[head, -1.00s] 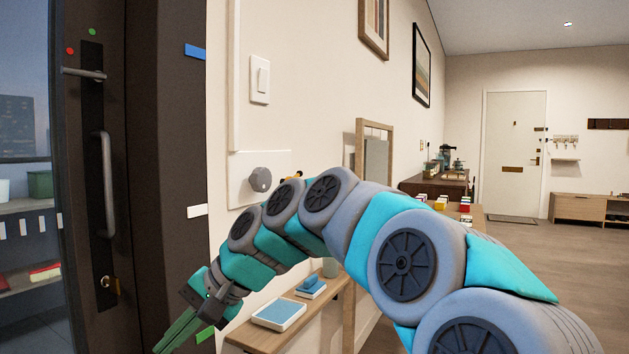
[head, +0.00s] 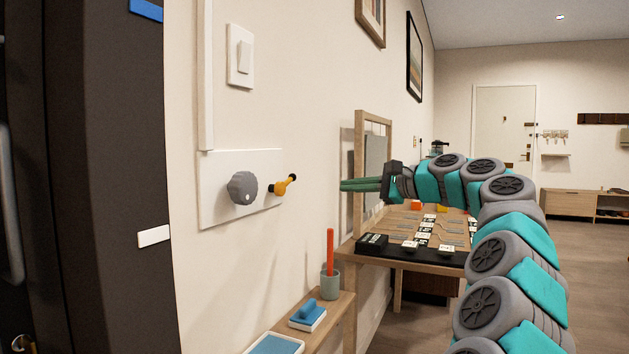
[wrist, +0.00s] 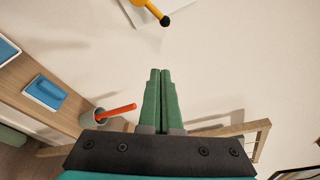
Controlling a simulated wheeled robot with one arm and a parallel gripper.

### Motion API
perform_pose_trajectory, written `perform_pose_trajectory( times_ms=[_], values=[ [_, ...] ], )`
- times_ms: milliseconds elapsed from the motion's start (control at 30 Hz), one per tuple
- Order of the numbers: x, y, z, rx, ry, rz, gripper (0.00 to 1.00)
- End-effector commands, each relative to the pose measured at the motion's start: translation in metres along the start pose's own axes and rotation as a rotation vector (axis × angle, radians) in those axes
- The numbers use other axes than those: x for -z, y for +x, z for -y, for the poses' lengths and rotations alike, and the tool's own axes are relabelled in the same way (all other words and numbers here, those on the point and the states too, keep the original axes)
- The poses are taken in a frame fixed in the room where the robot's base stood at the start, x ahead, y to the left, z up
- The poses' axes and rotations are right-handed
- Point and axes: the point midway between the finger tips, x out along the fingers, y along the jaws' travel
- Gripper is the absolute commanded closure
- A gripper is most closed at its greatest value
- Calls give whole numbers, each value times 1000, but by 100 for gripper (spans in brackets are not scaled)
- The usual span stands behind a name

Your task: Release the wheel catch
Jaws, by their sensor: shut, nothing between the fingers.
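A grey ribbed knob (head: 243,188) sits on a white wall panel (head: 217,198). To its right, a yellow lever (head: 281,188) with a dark tip sticks out from the panel's right end. I cannot tell for sure which of these is the wheel catch. The yellow lever also shows at the top of the wrist view (wrist: 148,9), beyond my fingertips. My gripper (head: 342,185) has green fingers pressed together, empty, pointing left at about lever height. It is to the right of the lever and apart from it. It also shows in the wrist view (wrist: 160,72).
A wooden-framed board (head: 360,125) stands just behind my gripper. Below are a narrow shelf (head: 336,310) with a cup (head: 330,284) holding a red stick and blue-topped blocks, and a table (head: 349,251) with tiles. A light switch (head: 240,57) is above the panel. The wall before the panel is clear.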

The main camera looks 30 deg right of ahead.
Motion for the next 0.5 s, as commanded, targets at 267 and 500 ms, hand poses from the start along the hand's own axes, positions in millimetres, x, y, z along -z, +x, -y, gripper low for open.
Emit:
perform_pose_trajectory(
  times_ms=[267, 500],
  values=[
    [3, -4, 3, 10, 7, -4, 100],
    [3, 0, 2, 9, 7, -4, 100]
  ],
)
